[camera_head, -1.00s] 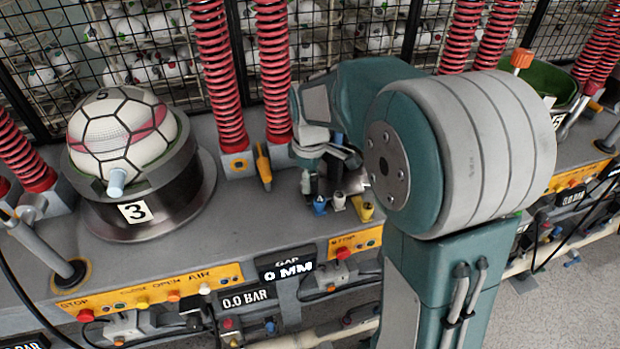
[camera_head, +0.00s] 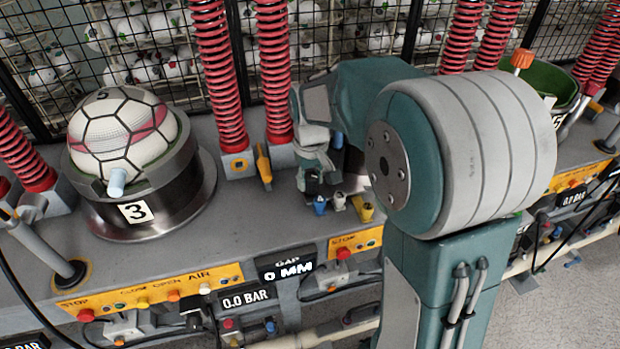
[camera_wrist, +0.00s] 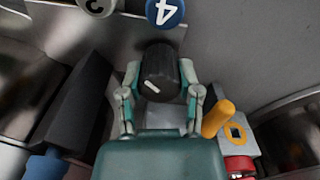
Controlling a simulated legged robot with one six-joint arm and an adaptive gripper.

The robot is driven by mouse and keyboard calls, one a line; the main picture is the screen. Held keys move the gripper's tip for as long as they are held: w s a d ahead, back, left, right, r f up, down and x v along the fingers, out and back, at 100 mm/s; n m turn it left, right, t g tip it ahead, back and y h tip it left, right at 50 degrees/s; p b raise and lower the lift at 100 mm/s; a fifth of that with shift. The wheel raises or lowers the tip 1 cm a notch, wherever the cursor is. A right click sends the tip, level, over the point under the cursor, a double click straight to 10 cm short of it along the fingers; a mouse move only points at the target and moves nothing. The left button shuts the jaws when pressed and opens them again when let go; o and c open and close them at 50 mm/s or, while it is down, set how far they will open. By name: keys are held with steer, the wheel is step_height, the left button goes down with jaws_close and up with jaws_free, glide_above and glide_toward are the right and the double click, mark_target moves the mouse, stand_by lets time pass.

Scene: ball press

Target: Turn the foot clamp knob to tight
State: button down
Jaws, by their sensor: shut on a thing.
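In the wrist view, a black knob (camera_wrist: 158,70) with a short white pointer line stands between my gripper's fingers. I take it for the foot clamp knob, but no tight mark shows. The white line slants from upper left to lower right. My gripper (camera_wrist: 159,82) is shut on the knob, one finger on each side. In the head view my gripper (camera_head: 312,182) is low at the bench behind my arm, and I cannot make out the knob there.
A blue cap marked 4 (camera_wrist: 165,12) and a grey cap (camera_wrist: 97,6) sit just beyond the knob. An orange handle (camera_wrist: 218,118) stands close right of my gripper. Ball station 3 (camera_head: 135,213) is to the left, with red springs (camera_head: 273,70) behind.

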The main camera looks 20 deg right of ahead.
mark_target(309, 175)
steer(key=m, duration=0.5)
steer(key=shift+s+f+m, duration=0.1)
steer(key=shift+f+m, duration=0.05)
steer(key=shift+m, duration=0.15)
steer(key=m, duration=0.4)
steer(key=shift+m, duration=0.4)
steer(key=shift+c, duration=1.5)
jaws_free()
steer(key=shift+a, duration=0.1)
step_height(309, 175, up, 12)
